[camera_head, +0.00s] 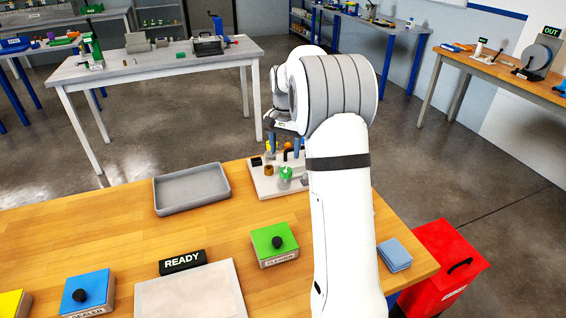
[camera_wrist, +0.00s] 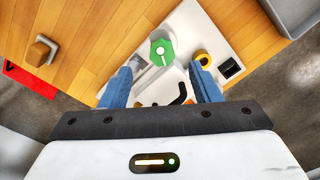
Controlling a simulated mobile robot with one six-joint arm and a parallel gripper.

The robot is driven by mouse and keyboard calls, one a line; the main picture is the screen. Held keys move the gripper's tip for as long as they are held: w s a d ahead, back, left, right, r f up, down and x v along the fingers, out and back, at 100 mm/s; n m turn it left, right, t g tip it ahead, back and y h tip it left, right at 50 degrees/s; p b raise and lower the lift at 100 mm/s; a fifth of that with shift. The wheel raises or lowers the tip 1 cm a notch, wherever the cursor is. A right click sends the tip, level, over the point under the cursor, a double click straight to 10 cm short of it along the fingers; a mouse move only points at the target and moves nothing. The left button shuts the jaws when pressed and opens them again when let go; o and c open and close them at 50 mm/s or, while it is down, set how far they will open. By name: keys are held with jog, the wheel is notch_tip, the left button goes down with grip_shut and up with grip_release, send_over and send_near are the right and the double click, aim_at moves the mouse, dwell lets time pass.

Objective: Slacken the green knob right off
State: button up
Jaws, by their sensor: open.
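The green knob (camera_head: 286,173) stands on a pale board (camera_head: 264,187) near the far edge of the wooden table. In the wrist view the green knob (camera_wrist: 162,52) is faceted, with a pale line across its top. My gripper (camera_wrist: 161,70) is open, its blue fingers spread to either side with nothing between the tips. The knob shows beyond the fingertips, roughly centred between them, and does not appear to be touched. In the head view my arm hides part of the board and most of the gripper.
Beside the knob are a brass-coloured ring (camera_wrist: 203,58), a black block (camera_wrist: 230,68) and a black hooked part (camera_wrist: 179,95). A grey tray (camera_head: 192,207) lies left of the board. A green box (camera_head: 273,256) sits nearer. Blue cloths (camera_head: 394,256) lie at right.

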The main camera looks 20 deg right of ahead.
aim_at(286, 170)
jog(key=shift+w+d+f+m, duration=0.3)
jog(key=shift+w+d+f, duration=0.2)
jog(key=shift+w+f, duration=0.2)
notch_tip(286, 170, down, 8)
jog(key=shift+r+p, duration=0.25)
jog(key=shift+p, duration=0.25)
jog(key=shift+c, duration=0.4)
jog(key=c, duration=0.9)
